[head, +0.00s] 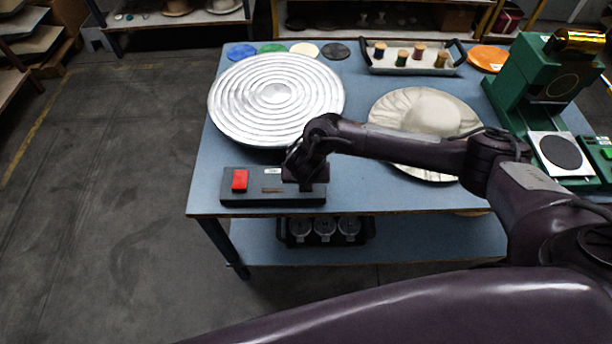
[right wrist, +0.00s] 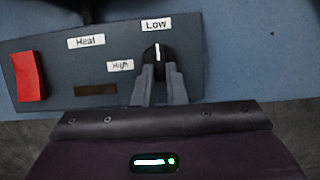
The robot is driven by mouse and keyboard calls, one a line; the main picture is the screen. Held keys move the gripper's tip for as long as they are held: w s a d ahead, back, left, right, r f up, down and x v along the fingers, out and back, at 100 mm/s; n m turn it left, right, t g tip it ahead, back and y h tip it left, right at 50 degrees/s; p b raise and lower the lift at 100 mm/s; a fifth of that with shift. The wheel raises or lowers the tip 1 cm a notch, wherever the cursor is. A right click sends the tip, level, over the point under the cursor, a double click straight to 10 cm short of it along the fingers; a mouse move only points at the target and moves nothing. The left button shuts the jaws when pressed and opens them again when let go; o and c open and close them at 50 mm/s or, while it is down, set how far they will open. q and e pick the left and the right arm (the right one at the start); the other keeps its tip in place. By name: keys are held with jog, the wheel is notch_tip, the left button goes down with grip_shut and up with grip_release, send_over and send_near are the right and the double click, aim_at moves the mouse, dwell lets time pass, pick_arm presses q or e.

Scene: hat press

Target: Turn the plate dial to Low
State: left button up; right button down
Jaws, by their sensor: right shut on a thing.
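The plate dial (right wrist: 160,54) is a small black knob with a white pointer line, on the right end of the dark control box (right wrist: 65,60). In the right wrist view its pointer points up at the "Low" label (right wrist: 156,24). The "High" label (right wrist: 120,65) is to its left. My right gripper (right wrist: 161,72) is shut on the dial, with a finger on each side. In the head view the box (head: 255,198) sits at the table's front left, and my right gripper (head: 306,184) covers the dial. My left gripper is not in view.
The box carries a red switch (right wrist: 30,76) and a "Heat" label (right wrist: 86,42). Behind it on the blue table (head: 207,180) is a round ringed metal plate (head: 230,105). A cream hat (head: 430,112) lies under my right forearm. A green press (head: 515,75) stands at the right.

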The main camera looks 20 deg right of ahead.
jog(key=shift+w+r, duration=0.1)
jog(key=shift+w, duration=0.05)
jog(key=c, duration=1.5)
grip_release()
jog(key=p+v, duration=0.1)
jog(key=v, duration=0.6)
jog(key=shift+s+r, duration=0.25)
jog(key=shift+r, duration=0.05)
jog(key=shift+a, duration=0.15)
